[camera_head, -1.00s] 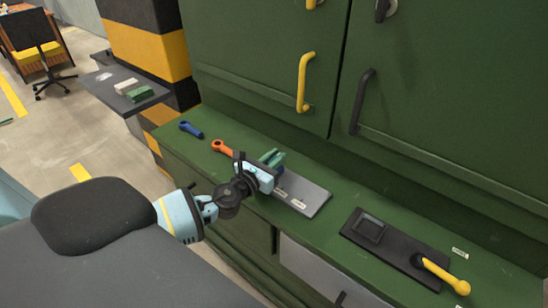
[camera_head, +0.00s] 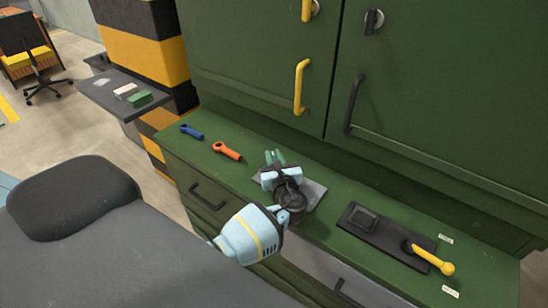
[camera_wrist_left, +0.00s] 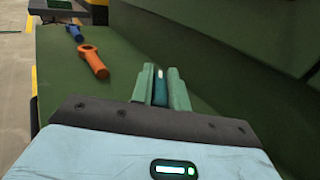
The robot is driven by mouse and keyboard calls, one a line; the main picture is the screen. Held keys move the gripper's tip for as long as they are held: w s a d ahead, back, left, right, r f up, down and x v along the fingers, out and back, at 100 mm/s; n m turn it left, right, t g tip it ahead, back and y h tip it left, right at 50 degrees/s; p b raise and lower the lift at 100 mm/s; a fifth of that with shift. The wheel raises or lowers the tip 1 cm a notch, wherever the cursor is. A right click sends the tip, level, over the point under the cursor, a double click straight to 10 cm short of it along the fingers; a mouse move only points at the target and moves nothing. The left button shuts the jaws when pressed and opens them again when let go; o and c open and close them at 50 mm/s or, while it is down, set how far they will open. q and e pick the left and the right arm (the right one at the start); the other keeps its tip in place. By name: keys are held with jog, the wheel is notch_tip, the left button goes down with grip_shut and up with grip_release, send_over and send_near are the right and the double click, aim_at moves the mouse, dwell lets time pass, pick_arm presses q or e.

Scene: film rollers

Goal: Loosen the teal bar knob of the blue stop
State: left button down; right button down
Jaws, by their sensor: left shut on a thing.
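My left gripper (camera_head: 274,158) is over the grey plate (camera_head: 315,193) on the green counter, its fingers pointing toward the back of the counter. In the left wrist view, the left gripper (camera_wrist_left: 160,88) is shut on the teal bar knob (camera_wrist_left: 160,92), a narrow dark teal piece with a pale tip between the two green fingers. The blue stop is hidden behind the gripper and wrist, so how the knob sits on it cannot be seen. My right gripper is not in view.
An orange wrench-like tool (camera_head: 227,151) and a blue one (camera_head: 191,131) lie left of the plate. A black panel (camera_head: 385,240) with a yellow lever (camera_head: 435,260) lies to the right. Green cabinet doors (camera_head: 440,100) rise behind the counter.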

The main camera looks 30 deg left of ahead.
pick_arm(q)
jog(key=n+g+y, duration=0.1)
jog(key=n+g, duration=0.1)
jog(key=n+g+y+b, duration=0.1)
jog(key=g+y, duration=0.1)
jog(key=g, duration=0.1)
jog(key=shift+f+n, duration=0.2)
jog(key=shift+n, duration=0.2)
jog(key=n+g+b, duration=0.1)
jog(key=g, duration=0.1)
jog(key=n+g+y+b, duration=0.1)
jog(key=g, duration=0.1)
jog(key=shift+n+y, duration=0.3)
jog(key=shift+n, duration=0.1)
jog(key=shift+r+n+g+b, duration=0.15)
jog(key=shift+n+g+b, duration=0.5)
jog(key=shift+g, duration=0.55)
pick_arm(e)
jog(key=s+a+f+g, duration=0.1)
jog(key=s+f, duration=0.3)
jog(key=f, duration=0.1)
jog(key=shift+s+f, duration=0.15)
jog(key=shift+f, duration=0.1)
pick_arm(q)
jog(key=shift+r+n+g, duration=0.15)
jog(key=shift+n+g, duration=0.2)
jog(key=shift+g, duration=0.05)
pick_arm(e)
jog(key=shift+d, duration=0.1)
